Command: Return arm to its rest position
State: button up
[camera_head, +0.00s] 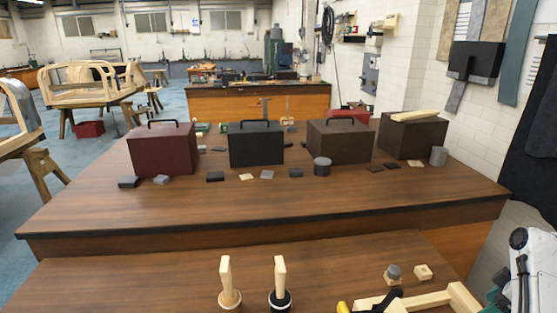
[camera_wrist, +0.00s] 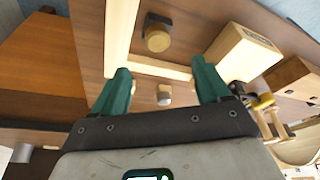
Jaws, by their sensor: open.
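My gripper (camera_wrist: 161,82) shows in the wrist view with its two teal fingers spread apart. The gap between them holds nothing; a small block (camera_wrist: 164,95) seen through it appears to lie on the surface beyond.
The near bench (camera_head: 150,285) holds two upright wooden-handled tools (camera_head: 227,275), small blocks (camera_head: 423,272) and a pale wooden frame (camera_head: 430,301). The wrist view shows a pale block (camera_wrist: 240,55) near the right finger. Behind, a bench (camera_head: 330,207) carries several boxes (camera_head: 257,144).

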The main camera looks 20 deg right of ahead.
jog(key=shift+m, duration=0.5)
jog(key=w+a+f, duration=0.1)
jog(key=a, duration=0.4)
jog(key=w+a+f, duration=0.2)
jog(key=a, duration=0.3)
jog(key=w+a+f, duration=0.1)
jog(key=a+f, duration=0.1)
jog(key=a, duration=0.3)
jog(key=shift+w+a, duration=0.2)
jog(key=shift+w, duration=0.2)
jog(key=shift+m+t+h, duration=0.3)
jog(key=shift+m, duration=0.1)
jog(key=a, duration=0.6)
jog(key=a+f, duration=0.1)
jog(key=a, duration=0.2)
jog(key=shift+s, duration=0.4)
jog(key=s+a+r+m+t, duration=0.1)
jog(key=s+a, duration=0.3)
jog(key=a, duration=0.3)
jog(key=s+a+r+m, duration=0.1)
jog(key=s+a, duration=0.3)
jog(key=a, duration=0.2)
jog(key=s+d+f+g, duration=0.1)
jog(key=s+f+g, duration=0.2)
jog(key=s+f, duration=0.3)
jog(key=s, duration=0.4)
jog(key=shift+d+g+h, duration=0.2)
jog(key=shift+g+h, duration=0.1)
jog(key=shift+g, duration=0.1)
jog(key=shift+c, duration=0.4)
